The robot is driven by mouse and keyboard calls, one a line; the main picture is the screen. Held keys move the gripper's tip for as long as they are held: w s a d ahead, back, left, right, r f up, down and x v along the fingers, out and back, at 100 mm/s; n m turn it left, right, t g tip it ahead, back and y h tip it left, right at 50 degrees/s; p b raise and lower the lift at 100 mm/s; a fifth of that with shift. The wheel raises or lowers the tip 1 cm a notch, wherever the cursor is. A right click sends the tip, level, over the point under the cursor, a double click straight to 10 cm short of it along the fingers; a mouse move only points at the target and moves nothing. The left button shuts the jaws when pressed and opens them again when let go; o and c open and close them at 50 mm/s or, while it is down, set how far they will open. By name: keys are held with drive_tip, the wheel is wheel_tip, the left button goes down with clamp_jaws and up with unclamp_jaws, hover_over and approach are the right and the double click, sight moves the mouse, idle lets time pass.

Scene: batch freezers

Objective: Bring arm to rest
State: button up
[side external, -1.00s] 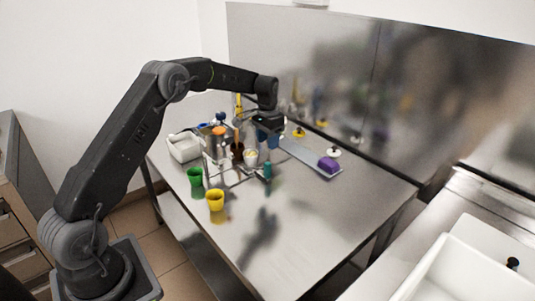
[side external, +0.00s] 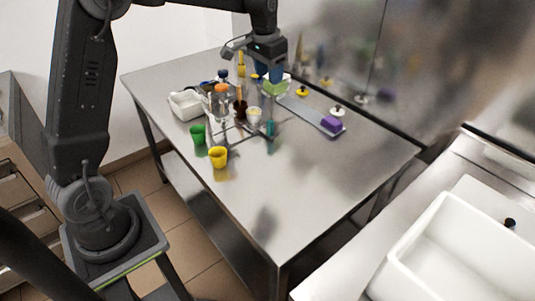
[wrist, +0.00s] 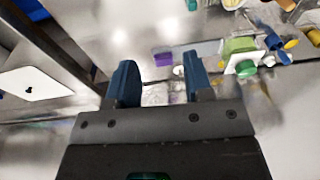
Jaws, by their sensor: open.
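My gripper (side external: 268,72) hangs at the end of my raised arm, above the back part of the steel table (side external: 300,190). In the wrist view its two blue fingers (wrist: 158,85) are apart, with nothing between them. In the side view the fingers are in front of a green block (side external: 277,88), and I cannot tell the exact gap to it.
A yellow cup (side external: 218,157), a green cup (side external: 198,135), a white tub (side external: 187,105) and an orange-capped bottle (side external: 221,98) stand on the table. A purple block (side external: 331,124) lies on a strip at the back. The table's front is clear. A white sink (side external: 460,250) is at right.

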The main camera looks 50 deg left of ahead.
drive_tip(key=s+d+r+t, duration=0.1)
drive_tip(key=s+d+r, duration=0.25)
drive_tip(key=s, duration=0.25)
drive_tip(key=s+d+r+t, duration=0.1)
drive_tip(key=s+d+r, duration=0.25)
drive_tip(key=s, duration=0.25)
drive_tip(key=s+d+f+t, duration=0.1)
drive_tip(key=s+d+f, duration=0.1)
drive_tip(key=s, duration=0.6)
drive_tip(key=s+d+f+t, duration=0.1)
drive_tip(key=s+d+f, duration=0.1)
drive_tip(key=s, duration=0.6)
drive_tip(key=shift+d+f, duration=0.25)
drive_tip(key=shift+d, duration=0.25)
